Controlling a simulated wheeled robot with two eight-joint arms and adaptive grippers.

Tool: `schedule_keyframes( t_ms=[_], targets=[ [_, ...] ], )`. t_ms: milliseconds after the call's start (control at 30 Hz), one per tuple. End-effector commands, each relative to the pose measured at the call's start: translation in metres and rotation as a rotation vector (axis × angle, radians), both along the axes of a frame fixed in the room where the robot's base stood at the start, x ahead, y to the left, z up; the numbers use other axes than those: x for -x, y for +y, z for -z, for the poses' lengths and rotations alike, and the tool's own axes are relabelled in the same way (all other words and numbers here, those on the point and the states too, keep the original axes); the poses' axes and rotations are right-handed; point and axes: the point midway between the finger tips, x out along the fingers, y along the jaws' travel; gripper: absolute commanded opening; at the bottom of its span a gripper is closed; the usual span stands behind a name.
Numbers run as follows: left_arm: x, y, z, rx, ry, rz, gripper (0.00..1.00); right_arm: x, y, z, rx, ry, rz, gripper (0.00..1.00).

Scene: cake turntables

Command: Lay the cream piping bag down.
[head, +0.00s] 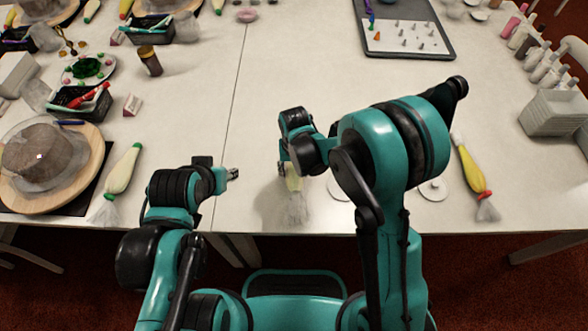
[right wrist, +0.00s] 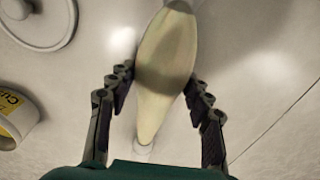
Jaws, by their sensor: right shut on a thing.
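The cream piping bag (head: 293,184) is in my right gripper (head: 289,165), near the front edge of the table in the head view. Its clear, crinkled end points toward the front edge. I cannot tell whether the bag touches the table. My left gripper (head: 232,174) is left of the bag, apart from it; its finger opening is too small to judge.
A pale green piping bag (head: 123,169) lies at left beside a wooden turntable (head: 88,178) with a wrapped cake. A yellow and red bag (head: 472,170) lies at right. White discs (head: 433,190) lie behind my right arm. The table middle is clear.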

Motion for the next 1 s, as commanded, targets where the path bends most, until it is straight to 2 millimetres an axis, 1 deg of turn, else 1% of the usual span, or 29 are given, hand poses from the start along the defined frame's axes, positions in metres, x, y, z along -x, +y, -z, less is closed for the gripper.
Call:
schedule_keyframes(
  t_ms=[367, 967, 1000],
  targets=[
    [0.000, 0.000, 0.000, 0.000, 0.000, 0.000, 0.40, 0.000, 0.000, 0.000, 0.000, 0.000, 0.000, 0.40],
    [0.000, 0.000, 0.011, 0.000, 0.000, 0.000, 0.40, 0.000, 0.000, 0.012, 0.000, 0.000, 0.000, 0.40],
    [0.000, 0.000, 0.011, 0.000, 0.000, 0.000, 0.40, 0.000, 0.000, 0.012, 0.000, 0.000, 0.000, 0.55]
  ],
)
